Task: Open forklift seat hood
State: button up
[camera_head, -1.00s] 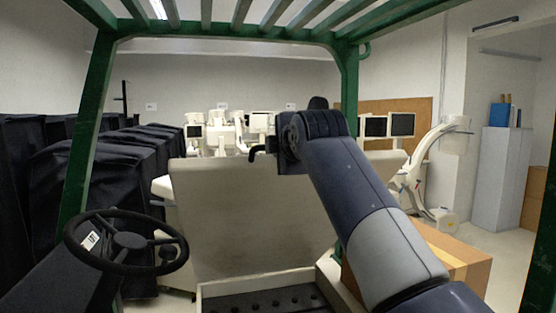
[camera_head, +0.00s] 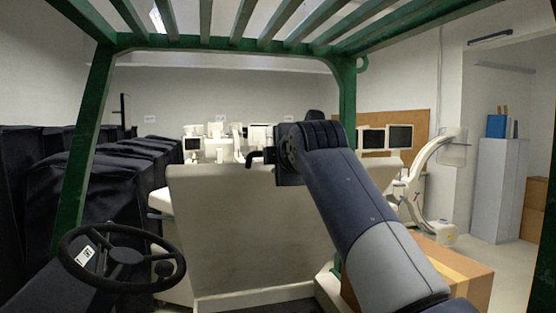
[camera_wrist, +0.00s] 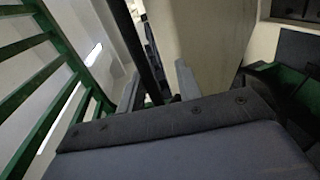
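A broad beige panel (camera_head: 250,235), which looks like the seat hood seen from its underside, stands nearly upright in the middle of the head view, under the green overhead guard. In the wrist view, a beige surface (camera_wrist: 205,45) fills the upper middle. My gripper (camera_head: 260,157) is at the panel's top edge in the head view, where its fingers look small and dark. In the wrist view my gripper (camera_wrist: 157,88) has its two grey fingers apart, with a dark bar (camera_wrist: 138,48) between them in the picture. Contact with the panel cannot be made out.
A black steering wheel (camera_head: 122,258) is at lower left. Green guard posts (camera_head: 348,105) stand around the panel. A cardboard box (camera_head: 450,265) is at lower right. Black-covered carts (camera_head: 75,190) line the left. White medical machines (camera_head: 425,185) stand behind, with open floor at right.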

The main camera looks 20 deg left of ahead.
jog(key=shift+f, duration=0.1)
jog(key=b+v, duration=0.3)
jog(key=v, duration=0.8)
jog(key=shift+b, duration=0.3)
jog(key=shift+w+a, duration=0.1)
jog(key=shift+w, duration=0.05)
jog(key=p+x, duration=0.3)
jog(key=x, duration=0.7)
jog(key=shift+w+f+p, duration=0.15)
jog(key=shift+f+p, duration=0.15)
jog(key=shift+f, duration=0.05)
